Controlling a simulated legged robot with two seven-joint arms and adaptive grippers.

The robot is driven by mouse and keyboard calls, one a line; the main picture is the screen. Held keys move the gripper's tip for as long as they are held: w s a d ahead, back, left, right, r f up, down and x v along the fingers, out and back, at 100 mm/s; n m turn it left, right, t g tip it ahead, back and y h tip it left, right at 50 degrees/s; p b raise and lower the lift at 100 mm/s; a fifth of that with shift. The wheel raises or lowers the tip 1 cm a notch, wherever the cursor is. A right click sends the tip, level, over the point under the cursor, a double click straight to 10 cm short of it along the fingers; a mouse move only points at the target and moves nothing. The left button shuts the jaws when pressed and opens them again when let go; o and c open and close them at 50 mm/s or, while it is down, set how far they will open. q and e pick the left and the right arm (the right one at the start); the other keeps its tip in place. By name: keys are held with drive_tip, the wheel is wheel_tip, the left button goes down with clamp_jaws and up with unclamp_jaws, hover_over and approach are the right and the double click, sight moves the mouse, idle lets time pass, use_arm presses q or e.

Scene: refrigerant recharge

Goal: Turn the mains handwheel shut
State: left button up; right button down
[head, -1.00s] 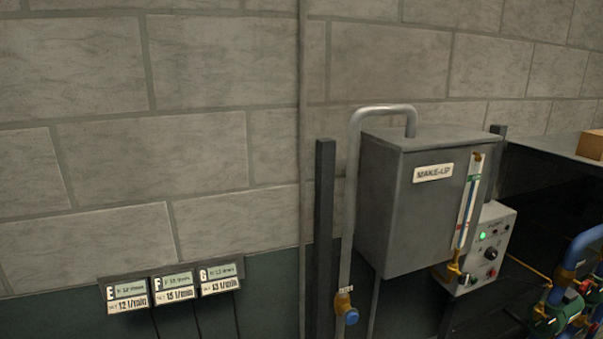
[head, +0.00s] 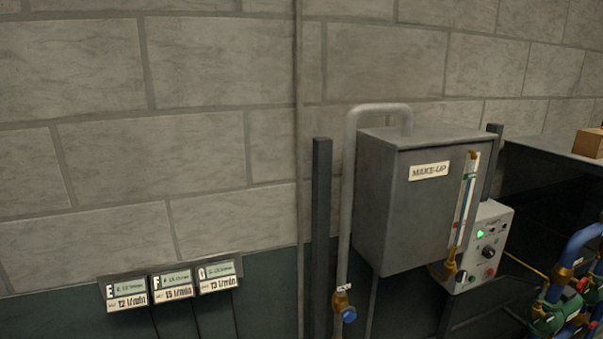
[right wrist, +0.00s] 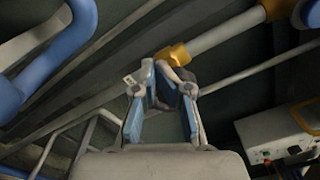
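A small blue handwheel (head: 348,315) sits on a brass valve (head: 341,298) low on the grey pipe left of the make-up tank. The small tag on that valve is too small to read. My right gripper (right wrist: 158,72) shows only in the right wrist view. Its blue-padded fingers lean inward, with a visible gap between them and nothing clearly held. A brass fitting (right wrist: 174,55) on a pale pipe lies just beyond the fingertips; contact cannot be told. I cannot make out the handwheel in this view. My left gripper is not in view.
The grey make-up tank (head: 412,205) carries a level gauge (head: 466,205). A control box (head: 487,250) with a green light stands beside it, also in the right wrist view (right wrist: 280,135). Blue pipes (head: 583,245) stand at the right. Three flow displays (head: 172,284) hang at left.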

drive_tip(key=shift+w+a+f, duration=0.1)
drive_tip(key=shift+w+f, duration=0.05)
drive_tip(key=shift+f, duration=0.1)
drive_tip(key=shift+d, duration=0.2)
drive_tip(key=shift+w+r, duration=0.1)
idle(0.4)
